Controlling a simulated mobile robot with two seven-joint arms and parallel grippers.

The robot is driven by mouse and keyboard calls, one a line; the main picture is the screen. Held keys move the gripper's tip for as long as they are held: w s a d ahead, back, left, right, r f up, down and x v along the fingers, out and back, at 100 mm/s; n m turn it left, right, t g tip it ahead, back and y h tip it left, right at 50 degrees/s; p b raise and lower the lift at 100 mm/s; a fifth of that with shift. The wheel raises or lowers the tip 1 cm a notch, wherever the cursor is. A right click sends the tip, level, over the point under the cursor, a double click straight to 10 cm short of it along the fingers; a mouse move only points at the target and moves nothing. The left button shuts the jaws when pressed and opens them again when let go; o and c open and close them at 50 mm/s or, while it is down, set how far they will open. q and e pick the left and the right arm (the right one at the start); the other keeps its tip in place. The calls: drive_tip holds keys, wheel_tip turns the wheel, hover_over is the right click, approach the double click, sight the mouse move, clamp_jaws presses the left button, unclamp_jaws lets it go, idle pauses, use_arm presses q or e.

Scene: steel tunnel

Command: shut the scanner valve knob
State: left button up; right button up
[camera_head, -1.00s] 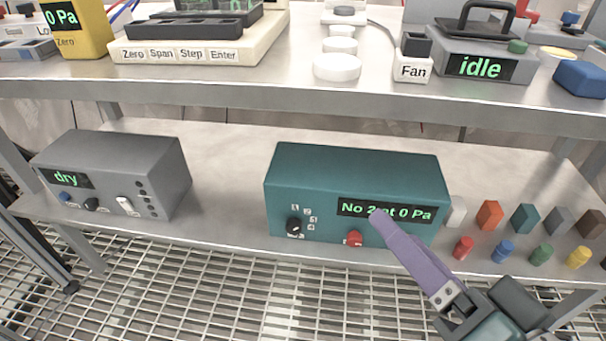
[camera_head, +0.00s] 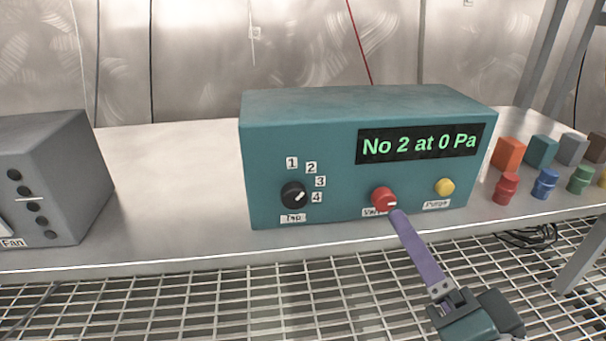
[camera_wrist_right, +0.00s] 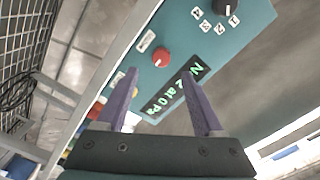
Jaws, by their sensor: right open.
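The scanner is a teal box (camera_head: 330,130) on the shelf, with a lit display (camera_head: 420,144) reading "No 2 at 0 Pa". Its red valve knob (camera_head: 384,199) has a white mark pointing right and a partly covered label. My right gripper (camera_wrist_right: 158,74) is open, its two purple fingers apart. In the wrist view the red knob (camera_wrist_right: 161,57) shows beyond and between the fingertips, with nothing held. In the head view the near finger's tip (camera_head: 398,215) overlaps the knob's lower edge; I cannot tell whether it touches. My left gripper is not in view.
A black Tap knob (camera_head: 293,195) is left of the valve knob, pointing towards 4. A yellow Purge button (camera_head: 444,187) is on its right. Coloured blocks and jars (camera_head: 545,183) stand right of the scanner. A grey box (camera_head: 50,180) is at the left, with bare shelf between.

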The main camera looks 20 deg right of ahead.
sight(386, 204)
drive_tip(key=b+x, duration=0.1)
drive_tip(key=x, duration=0.5)
drive_tip(key=shift+w+a+b, duration=0.1)
drive_tip(key=shift+w+b, duration=0.2)
drive_tip(key=shift+b, duration=0.05)
clamp_jaws()
